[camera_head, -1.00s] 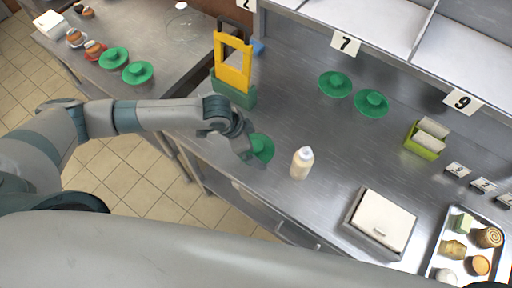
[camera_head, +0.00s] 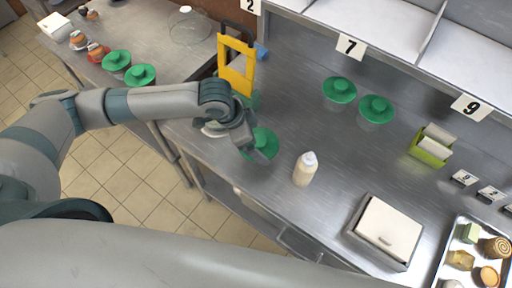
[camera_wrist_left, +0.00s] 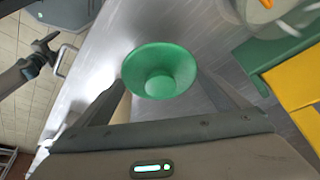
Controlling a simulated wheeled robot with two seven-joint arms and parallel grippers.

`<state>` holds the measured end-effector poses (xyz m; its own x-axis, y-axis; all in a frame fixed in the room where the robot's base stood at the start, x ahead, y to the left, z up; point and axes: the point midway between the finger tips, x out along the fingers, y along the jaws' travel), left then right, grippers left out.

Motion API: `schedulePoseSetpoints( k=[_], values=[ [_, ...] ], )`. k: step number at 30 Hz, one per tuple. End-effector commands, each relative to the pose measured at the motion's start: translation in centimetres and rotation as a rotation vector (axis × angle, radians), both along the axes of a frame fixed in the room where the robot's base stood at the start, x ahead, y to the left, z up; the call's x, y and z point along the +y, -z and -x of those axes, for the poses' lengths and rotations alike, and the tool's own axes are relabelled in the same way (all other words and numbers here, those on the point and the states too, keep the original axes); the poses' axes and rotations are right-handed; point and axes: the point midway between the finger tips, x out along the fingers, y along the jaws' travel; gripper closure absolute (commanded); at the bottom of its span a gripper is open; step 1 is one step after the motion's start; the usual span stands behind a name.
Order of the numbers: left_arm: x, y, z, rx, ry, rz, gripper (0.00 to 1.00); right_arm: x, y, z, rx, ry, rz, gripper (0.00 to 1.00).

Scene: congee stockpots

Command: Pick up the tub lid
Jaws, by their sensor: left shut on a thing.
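A green tub lid (camera_head: 266,141) with a round raised middle is at my left gripper (camera_head: 252,150). In the left wrist view the lid (camera_wrist_left: 160,72) sits between the two fingers of my left gripper (camera_wrist_left: 160,92), which is shut on it. The fingertips are partly hidden behind the lid. It looks a little above the steel counter, but the exact gap is hard to tell. Two more green lids, one nearer (camera_head: 376,107) and one farther (camera_head: 339,88), top clear tubs to the right. My right gripper is not in view.
A cream bottle (camera_head: 305,170) stands just right of the held lid. A yellow frame (camera_head: 237,66) rises behind my gripper. A white-topped box (camera_head: 388,228) and a pastry tray (camera_head: 447,246) are at right. More green lids (camera_head: 117,61) are on the left table.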

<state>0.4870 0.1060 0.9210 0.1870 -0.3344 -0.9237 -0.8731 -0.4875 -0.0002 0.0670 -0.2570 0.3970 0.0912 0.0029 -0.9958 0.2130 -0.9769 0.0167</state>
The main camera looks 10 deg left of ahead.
Motion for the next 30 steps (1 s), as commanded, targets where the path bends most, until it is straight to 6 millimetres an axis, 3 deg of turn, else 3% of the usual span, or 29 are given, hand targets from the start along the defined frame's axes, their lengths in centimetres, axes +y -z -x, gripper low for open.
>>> schedulePoseSetpoints(
  k=[9,30],
  values=[
    [0.0,-3.5,0.0,-0.001,0.001,0.001,0.27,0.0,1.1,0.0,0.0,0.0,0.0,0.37],
    [-0.2,-3.8,-0.4,-0.002,0.006,-0.002,0.27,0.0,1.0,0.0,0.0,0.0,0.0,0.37]
  ],
)
